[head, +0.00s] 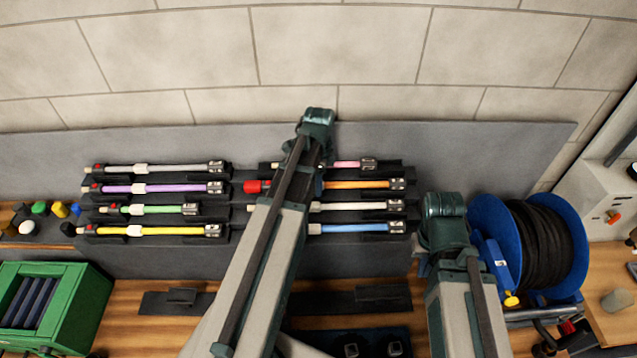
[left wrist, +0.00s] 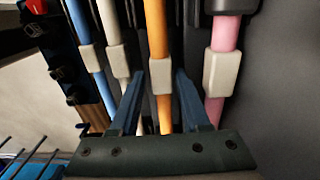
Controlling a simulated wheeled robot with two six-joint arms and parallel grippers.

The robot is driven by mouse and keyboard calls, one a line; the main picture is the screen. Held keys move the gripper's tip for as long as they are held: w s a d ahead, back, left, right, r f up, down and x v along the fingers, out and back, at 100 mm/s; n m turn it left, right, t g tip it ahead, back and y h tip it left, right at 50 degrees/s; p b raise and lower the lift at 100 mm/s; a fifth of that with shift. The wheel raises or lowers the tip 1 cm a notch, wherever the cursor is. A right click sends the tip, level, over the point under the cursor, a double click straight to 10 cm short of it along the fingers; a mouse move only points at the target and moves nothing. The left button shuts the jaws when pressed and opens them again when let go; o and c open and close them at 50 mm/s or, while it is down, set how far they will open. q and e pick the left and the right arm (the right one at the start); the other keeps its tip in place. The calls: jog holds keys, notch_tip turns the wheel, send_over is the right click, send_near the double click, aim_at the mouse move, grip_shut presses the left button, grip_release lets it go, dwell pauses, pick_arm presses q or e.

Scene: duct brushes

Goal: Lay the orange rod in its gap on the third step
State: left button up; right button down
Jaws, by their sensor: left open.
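The orange rod (head: 360,184) lies along the third step from the front in the right half of the stepped rack, between the pink rod (head: 347,164) and a white rod (head: 350,206). Its red end shows left of my arm; its middle is hidden by that arm. In the left wrist view the orange rod (left wrist: 157,40) has a pale collar (left wrist: 160,77). My left gripper (left wrist: 158,80) is open, its two blue fingers on either side of the orange rod. Contact cannot be told. My right arm's wrist shows at right in the head view, but its fingers are hidden.
A blue rod (head: 355,229) lies on the front step. White, purple, green and yellow rods fill the left half of the rack. A hose reel (head: 485,210) stands at right, a green crate (head: 93,300) at lower left. A wall rises behind.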

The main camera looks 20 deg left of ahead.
pick_arm(q)
jog(key=shift+r+p, duration=3.75)
jog(key=shift+r, duration=0.05)
jog(key=shift+s+d+n, duration=0.25)
jog(key=shift+d+n, duration=0.05)
jog(key=shift+d, duration=0.05)
jog(key=s+d+n, duration=0.8)
jog(key=d+n, duration=0.2)
jog(key=n, duration=0.2)
jog(key=s+d+f+m+b, duration=0.1)
jog(key=s+d+f+b, duration=0.1)
jog(key=f+b, duration=0.5)
jog(key=s+d+f+m+b, duration=0.1)
jog(key=s+d+f+b, duration=0.1)
jog(key=d+f+b, duration=0.3)
jog(key=s+d+f+m+y+b, duration=0.1)
jog(key=d+f+b, duration=0.3)
jog(key=f+b, duration=0.6)
jog(key=shift+s+f+m+b, duration=0.3)
jog(key=shift+s+f+b, duration=0.05)
jog(key=shift+s+b, duration=0.1)
